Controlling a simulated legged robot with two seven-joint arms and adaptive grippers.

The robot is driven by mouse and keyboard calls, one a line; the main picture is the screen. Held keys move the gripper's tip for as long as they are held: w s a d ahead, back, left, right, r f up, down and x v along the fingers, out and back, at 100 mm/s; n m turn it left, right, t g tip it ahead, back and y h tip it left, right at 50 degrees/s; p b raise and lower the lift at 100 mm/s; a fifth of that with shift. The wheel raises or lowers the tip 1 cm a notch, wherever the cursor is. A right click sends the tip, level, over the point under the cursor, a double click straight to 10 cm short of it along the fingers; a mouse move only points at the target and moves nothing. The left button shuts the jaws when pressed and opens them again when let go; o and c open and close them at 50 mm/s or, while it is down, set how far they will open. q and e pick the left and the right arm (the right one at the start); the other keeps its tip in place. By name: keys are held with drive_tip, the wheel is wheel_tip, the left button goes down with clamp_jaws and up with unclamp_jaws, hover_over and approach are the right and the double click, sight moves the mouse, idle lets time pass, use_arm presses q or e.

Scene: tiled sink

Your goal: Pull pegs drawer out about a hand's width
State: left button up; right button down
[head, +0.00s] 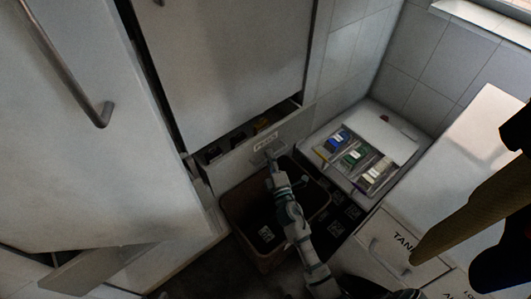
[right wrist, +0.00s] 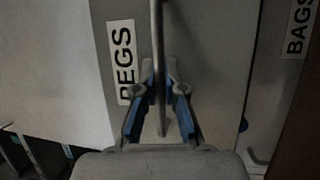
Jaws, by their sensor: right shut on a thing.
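The pegs drawer (head: 240,160) stands partly out of the tall white cabinet, and several small things show inside it. Its front carries a PEGS label (head: 265,141), which also reads clearly in the right wrist view (right wrist: 123,62). My right gripper (head: 270,158) is at the drawer front, just below the label. In the right wrist view the gripper's blue-padded fingers (right wrist: 160,88) are closed on both sides of the drawer's bar handle (right wrist: 157,40). The fingers hide part of the handle. My left gripper is not in view.
A brown open bin (head: 240,220) stands right below the drawer, under my right arm. A tray with coloured packets (head: 352,155) lies to the right. A white unit with a TANK label (head: 405,243) is at the lower right. A BAGS label (right wrist: 299,25) shows beside the drawer.

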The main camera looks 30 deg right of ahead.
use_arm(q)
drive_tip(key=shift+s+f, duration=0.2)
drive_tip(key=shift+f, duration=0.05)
use_arm(e)
drive_tip(key=shift+s+d+f, duration=0.1)
drive_tip(key=shift+s+d, duration=0.15)
drive_tip(key=shift+s, duration=0.25)
drive_tip(key=shift+s+d+f, duration=0.1)
drive_tip(key=shift+s+d, duration=0.15)
drive_tip(key=shift+s, duration=0.25)
drive_tip(key=c, duration=1.5)
unclamp_jaws()
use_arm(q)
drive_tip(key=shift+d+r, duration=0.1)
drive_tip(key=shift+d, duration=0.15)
use_arm(e)
drive_tip(key=v, duration=1.1)
drive_tip(key=shift+s+d+f, duration=0.1)
drive_tip(key=shift+s+f, duration=0.05)
drive_tip(key=shift+s, duration=0.25)
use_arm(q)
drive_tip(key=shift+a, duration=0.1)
